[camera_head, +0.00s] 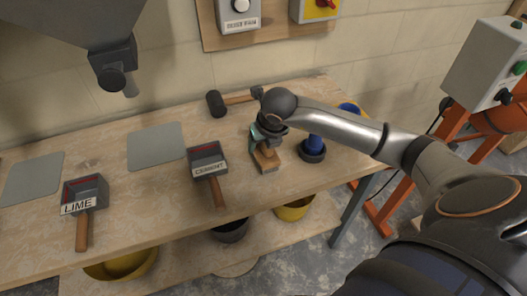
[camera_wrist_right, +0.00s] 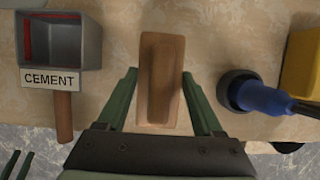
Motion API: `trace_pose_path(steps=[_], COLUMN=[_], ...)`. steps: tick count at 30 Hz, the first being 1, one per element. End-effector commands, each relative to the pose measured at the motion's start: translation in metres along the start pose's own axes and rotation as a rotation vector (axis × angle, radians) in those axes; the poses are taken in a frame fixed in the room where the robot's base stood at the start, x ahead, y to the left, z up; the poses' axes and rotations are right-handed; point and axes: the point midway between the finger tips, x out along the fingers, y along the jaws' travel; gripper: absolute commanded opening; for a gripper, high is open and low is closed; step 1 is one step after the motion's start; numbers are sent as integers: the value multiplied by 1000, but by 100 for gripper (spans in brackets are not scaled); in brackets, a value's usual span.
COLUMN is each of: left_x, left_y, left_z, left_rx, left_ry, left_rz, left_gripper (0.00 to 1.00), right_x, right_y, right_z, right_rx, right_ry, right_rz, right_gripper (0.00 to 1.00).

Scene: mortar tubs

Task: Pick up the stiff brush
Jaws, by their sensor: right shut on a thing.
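The stiff brush (camera_head: 266,158) is a wooden block on the bench, right of the cement scoop. The right wrist view shows its brown back (camera_wrist_right: 161,80) from above; its bristles are hidden. My right gripper (camera_head: 266,142) comes down over it and is shut on it, with its green fingers on either side (camera_wrist_right: 161,103). I cannot tell whether the brush is clear of the bench. Two green fingertips of my left gripper (camera_wrist_right: 18,165) show in the lower left corner of the right wrist view, apart with nothing visible between them.
The cement scoop (camera_head: 206,158) and lime scoop (camera_head: 84,195) lie to the left. A blue-handled tool with a dark round base (camera_head: 312,150) stands close right. A mallet (camera_head: 216,103) lies behind. Grey mats (camera_head: 155,146) lie at left. Tubs (camera_head: 294,210) stand below the bench.

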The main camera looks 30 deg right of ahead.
Motion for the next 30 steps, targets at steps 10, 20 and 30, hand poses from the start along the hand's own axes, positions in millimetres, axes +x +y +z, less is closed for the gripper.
trace_pose_path(steps=[10, 20, 30], left_x=[9, 19, 24], left_y=[-1, -2, 1], left_z=[10, 22, 28], left_rx=[0, 0, 1], left_ry=[0, -1, -11], left_rz=[0, 0, 6], left_gripper=[50, 50, 50], right_x=[-83, -117, -129], right_y=[-49, -80, -89], right_z=[-28, -53, -60], right_rx=[-4, -3, 1], right_ry=[-1, 0, -1], right_rz=[-9, -10, -4], right_gripper=[3, 3, 3])
